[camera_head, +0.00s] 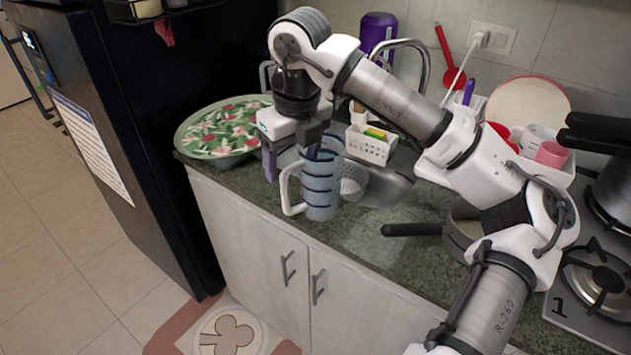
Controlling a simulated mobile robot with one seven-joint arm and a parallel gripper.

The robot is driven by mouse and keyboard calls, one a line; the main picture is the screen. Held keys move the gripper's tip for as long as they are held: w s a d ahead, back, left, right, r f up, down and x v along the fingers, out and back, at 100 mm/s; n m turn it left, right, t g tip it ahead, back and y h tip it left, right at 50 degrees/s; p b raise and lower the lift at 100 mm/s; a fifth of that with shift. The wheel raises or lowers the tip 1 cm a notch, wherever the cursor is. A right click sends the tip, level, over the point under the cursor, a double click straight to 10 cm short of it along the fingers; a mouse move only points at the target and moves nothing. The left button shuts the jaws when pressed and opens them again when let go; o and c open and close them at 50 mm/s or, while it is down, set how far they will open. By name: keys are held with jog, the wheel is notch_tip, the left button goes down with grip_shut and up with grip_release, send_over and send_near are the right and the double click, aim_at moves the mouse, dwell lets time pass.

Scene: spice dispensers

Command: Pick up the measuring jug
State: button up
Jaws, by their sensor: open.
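The measuring jug (321,187) stands upright on the green counter near its front edge. It is translucent blue-grey with dark bands and has a white handle on its left side. My gripper (290,158) is open and points down at the jug's top left, close to the handle and rim. One finger shows left of the handle and the other by the rim. I cannot tell whether either touches the jug. The gripper partly hides the jug's top.
A patterned tray (222,128) lies at the left beside the black fridge (125,130). A white basket (369,147) and sink are behind the jug. A dark-handled pan (463,222), dish rack and stove (590,285) are to the right.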

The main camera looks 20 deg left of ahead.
aim_at(292, 167)
jog(key=f, duration=0.3)
jog(key=f+p, duration=0.1)
jog(key=f, duration=0.1)
jog(key=shift+w+a+f, duration=0.2)
jog(key=shift+a, duration=0.1)
jog(key=shift+c, duration=0.2)
jog(key=c, duration=1.5)
jog(key=shift+r, duration=0.25)
